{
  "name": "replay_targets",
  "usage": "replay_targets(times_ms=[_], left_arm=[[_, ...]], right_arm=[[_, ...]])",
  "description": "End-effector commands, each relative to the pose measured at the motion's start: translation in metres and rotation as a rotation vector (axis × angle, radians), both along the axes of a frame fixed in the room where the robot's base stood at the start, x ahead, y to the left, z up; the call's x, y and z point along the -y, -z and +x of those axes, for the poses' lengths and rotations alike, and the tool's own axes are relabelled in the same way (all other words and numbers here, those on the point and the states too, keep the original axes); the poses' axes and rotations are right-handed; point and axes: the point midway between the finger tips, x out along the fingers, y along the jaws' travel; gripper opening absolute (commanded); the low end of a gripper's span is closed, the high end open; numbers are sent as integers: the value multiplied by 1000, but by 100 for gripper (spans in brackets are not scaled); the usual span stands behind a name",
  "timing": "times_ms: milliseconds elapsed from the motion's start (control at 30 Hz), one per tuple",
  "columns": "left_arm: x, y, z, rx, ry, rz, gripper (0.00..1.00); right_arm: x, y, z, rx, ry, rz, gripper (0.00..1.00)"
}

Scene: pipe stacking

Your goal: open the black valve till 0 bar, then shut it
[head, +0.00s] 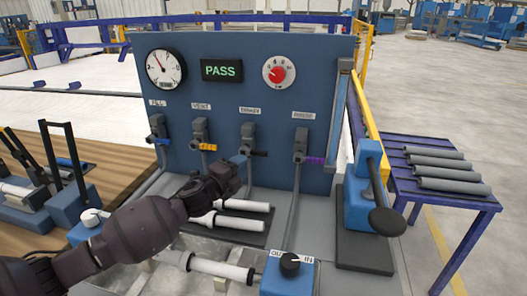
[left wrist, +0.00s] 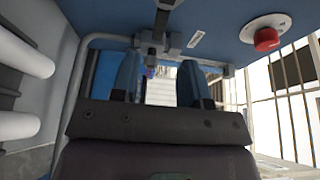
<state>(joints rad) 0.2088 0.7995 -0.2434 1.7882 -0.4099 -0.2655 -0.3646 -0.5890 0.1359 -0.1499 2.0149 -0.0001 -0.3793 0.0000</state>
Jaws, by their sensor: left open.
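The black valve has a short black handle (head: 259,153) and a grey body (head: 247,132) on the blue panel (head: 224,180), third from the left. My left gripper (head: 241,161) is at this valve, just left of and below its handle. In the left wrist view, the two blue fingers of my left gripper (left wrist: 158,80) stand apart, with a grey valve body (left wrist: 154,40) just beyond them. Contact with the handle cannot be told. The round white gauge (head: 165,69) has its needle pointing up and left; its numbers are too small to read. My right gripper is out of view.
A green PASS display (head: 221,71) and a red dial (head: 279,73) sit above. White pipes (head: 243,205) lie below my gripper. A lever pump (head: 362,200) stands right.

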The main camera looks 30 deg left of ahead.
Motion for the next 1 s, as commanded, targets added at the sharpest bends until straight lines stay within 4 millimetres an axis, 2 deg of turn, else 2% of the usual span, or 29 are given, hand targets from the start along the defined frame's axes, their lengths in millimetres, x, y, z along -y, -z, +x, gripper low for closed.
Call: replay_targets(times_ms=[233,600,800,1000], left_arm=[[5,0,35,1,0,0,42],[12,1,83,-1,1,-2,42],[14,0,95,0,1,-1,42],[14,0,97,0,0,-1,42]], right_arm=[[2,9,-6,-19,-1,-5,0],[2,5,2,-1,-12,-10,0],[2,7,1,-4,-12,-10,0],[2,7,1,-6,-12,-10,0]])
